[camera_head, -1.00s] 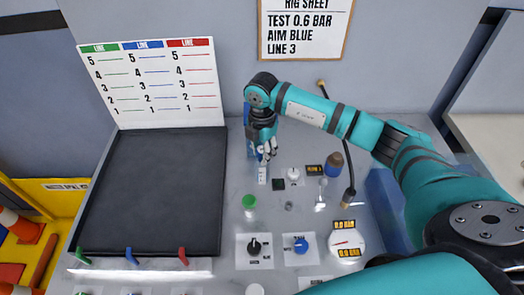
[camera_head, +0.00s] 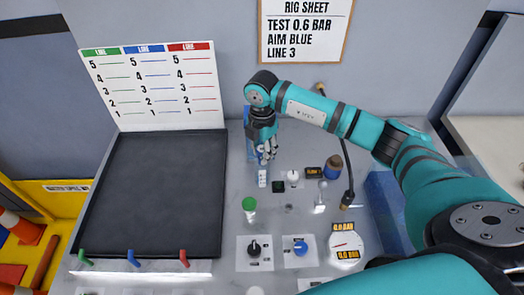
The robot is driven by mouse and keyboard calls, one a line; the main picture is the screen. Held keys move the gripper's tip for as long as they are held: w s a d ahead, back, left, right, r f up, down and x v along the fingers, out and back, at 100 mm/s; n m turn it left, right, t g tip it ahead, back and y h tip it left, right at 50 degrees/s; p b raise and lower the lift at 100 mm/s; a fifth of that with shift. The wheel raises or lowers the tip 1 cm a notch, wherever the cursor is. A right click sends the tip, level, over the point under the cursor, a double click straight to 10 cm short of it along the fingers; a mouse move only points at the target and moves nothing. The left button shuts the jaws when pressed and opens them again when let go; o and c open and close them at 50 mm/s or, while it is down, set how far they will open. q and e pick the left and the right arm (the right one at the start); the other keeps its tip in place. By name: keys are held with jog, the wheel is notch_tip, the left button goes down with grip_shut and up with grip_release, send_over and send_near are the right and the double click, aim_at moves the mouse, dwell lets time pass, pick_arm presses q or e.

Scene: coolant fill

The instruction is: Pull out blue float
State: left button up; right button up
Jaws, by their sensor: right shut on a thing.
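My right gripper (camera_head: 265,158) points down over the grey panel, behind the row of small fittings. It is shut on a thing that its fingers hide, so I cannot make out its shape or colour. Just under the fingertips a small white marked piece (camera_head: 262,178) stands on the panel; I cannot tell whether it touches them. A blue part (camera_head: 247,117) shows behind the gripper, mostly covered by it. I cannot make out a blue float for certain. My left gripper is not in view.
A green cap (camera_head: 249,204), black knob (camera_head: 254,248), blue knob (camera_head: 301,248) and gauge (camera_head: 345,241) stand in front. A dark mat (camera_head: 155,195) lies left, with line charts (camera_head: 150,85) behind.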

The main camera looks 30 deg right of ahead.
aim_at(262, 149)
jog(key=shift+r+p, duration=1.2)
jog(key=shift+r, duration=0.8)
jog(key=shift+s+f, duration=0.1)
jog(key=shift+f, duration=0.05)
